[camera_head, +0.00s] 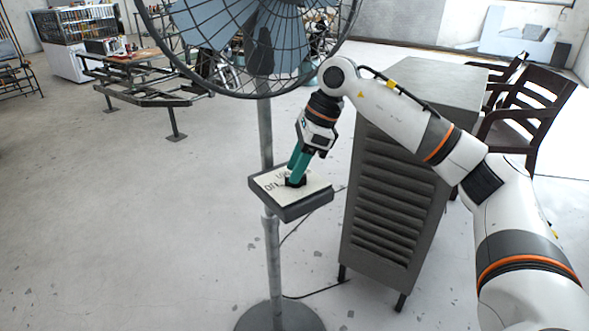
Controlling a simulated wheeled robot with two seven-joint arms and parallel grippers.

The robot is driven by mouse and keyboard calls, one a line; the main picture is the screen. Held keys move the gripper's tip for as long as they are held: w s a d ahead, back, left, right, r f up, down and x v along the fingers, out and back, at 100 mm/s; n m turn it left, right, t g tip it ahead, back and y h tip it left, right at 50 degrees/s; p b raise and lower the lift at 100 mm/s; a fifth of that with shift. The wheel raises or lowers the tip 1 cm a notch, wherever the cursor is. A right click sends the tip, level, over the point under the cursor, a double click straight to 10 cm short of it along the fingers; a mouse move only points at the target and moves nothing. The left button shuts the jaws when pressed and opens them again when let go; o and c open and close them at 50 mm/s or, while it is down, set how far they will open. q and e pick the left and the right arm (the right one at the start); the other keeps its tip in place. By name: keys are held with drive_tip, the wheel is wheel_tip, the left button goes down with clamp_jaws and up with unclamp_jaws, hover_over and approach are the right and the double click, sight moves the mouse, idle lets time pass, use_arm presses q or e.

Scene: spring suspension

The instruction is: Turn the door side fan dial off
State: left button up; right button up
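The fan (262,50) stands on a grey pole with a round base (279,318). A control box (300,207) with a pale labelled top is fixed to the pole. A small black dial (295,182) sits on that top, partly hidden by my gripper. My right gripper (296,174) reaches down from the upper right, its teal fingers close together at the dial. I cannot tell whether they grip the dial or only touch it. The lettering on the box is partly covered, so the dial's setting is unclear. My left gripper is not in view.
A grey louvred cabinet (395,190) stands just right of the box, behind my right arm. Dark wooden chairs (530,110) are at the far right. A metal-framed table (130,70) stands at the back left. The floor left of the pole is clear.

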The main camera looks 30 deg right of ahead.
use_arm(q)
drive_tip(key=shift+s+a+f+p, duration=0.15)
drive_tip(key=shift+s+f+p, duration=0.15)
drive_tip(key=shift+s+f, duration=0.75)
use_arm(e)
drive_tip(key=v, duration=0.6)
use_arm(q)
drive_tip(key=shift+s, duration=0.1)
